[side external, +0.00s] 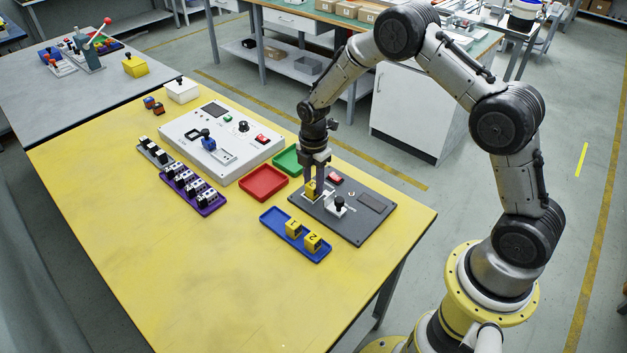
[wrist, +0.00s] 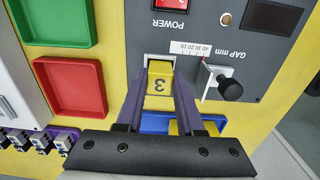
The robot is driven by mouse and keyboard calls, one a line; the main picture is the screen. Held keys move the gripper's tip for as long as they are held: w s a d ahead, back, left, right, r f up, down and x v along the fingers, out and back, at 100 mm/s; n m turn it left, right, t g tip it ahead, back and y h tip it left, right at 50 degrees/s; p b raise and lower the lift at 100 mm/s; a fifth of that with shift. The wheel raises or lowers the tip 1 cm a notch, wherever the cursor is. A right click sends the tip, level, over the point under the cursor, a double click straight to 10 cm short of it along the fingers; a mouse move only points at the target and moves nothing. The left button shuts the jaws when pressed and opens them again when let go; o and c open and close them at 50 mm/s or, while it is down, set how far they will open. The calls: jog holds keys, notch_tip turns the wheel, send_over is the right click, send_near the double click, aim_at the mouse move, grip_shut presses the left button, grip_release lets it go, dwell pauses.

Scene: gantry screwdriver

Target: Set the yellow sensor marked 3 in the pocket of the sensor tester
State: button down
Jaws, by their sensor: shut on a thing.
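The yellow sensor marked 3 (wrist: 159,84) is between the fingers of my gripper (wrist: 157,104), which is shut on it. In the side view my gripper (side external: 312,186) points down over the left part of the sensor tester, and the yellow sensor (side external: 310,190) shows low between its fingers. The sensor tester (side external: 359,229) is a dark grey panel; it also shows in the wrist view (wrist: 205,45). A pale edge of its pocket (wrist: 158,58) shows at the sensor's far end. I cannot tell whether the sensor is seated in the pocket or just above it.
The tester carries a red power switch (wrist: 167,22) and a black-knobbed gap slider (wrist: 230,87). A blue tray (side external: 271,220) in front holds yellow sensors 1 (side external: 293,228) and 2 (side external: 312,242). Empty red (side external: 263,183) and green (side external: 288,160) trays stand left. The table's front is clear.

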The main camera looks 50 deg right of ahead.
aim_at(313, 183)
dwell(0.3)
jog(key=shift+c, duration=1.3)
grip_release()
jog(key=shift+f, duration=0.1)
jog(key=shift+r, duration=4.05)
